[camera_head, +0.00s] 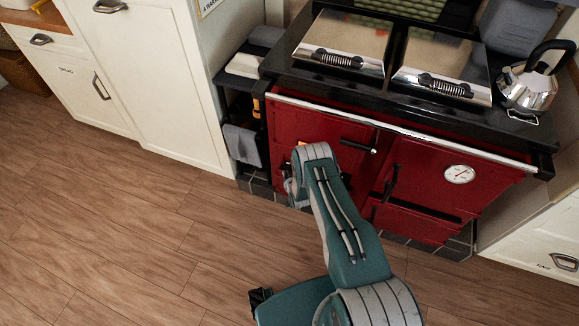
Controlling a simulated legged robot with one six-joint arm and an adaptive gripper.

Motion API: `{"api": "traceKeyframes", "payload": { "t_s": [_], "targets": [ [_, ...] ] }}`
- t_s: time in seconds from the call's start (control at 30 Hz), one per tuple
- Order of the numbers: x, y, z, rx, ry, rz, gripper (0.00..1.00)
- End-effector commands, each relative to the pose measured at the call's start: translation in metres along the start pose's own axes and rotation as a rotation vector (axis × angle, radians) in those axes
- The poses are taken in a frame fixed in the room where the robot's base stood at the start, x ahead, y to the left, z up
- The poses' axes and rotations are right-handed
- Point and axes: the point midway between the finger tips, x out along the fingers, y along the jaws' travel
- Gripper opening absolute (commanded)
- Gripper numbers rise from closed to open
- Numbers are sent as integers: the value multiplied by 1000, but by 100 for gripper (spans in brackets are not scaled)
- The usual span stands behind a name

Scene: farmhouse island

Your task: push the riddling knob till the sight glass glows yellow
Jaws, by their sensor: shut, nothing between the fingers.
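The red range cooker (415,165) stands against the wall, with black handles on its doors. A small orange patch (302,145) shows on the cooker's left front, just above the end of my arm; it may be the sight glass, but it is too small and covered to be sure. I cannot make out the riddling knob; my arm covers the lower left front. My gripper (291,188) is mostly hidden by my arm, low before the cooker's left side. It is shut and empty. I cannot tell whether it touches anything.
Two chrome lids (345,45) and a kettle (531,88) are on the cooker top. A round dial (459,174) is on the right door. A niche with a hanging grey cloth (241,144) and white cupboards (160,85) are on the left. Wooden floor (120,220) is clear.

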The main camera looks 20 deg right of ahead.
Motion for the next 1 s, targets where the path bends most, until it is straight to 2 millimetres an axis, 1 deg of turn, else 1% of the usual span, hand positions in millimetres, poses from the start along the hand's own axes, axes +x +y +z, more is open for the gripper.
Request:
{"api": "traceKeyframes", "payload": {
  "t_s": [0.2,0.53,1.0],
  "targets": [
    [-6,-5,5,-2,-1,-1,0],
    [-8,-6,6,-1,-1,-1,0],
    [-35,-26,26,-1,-2,-2,0]
  ]
}}
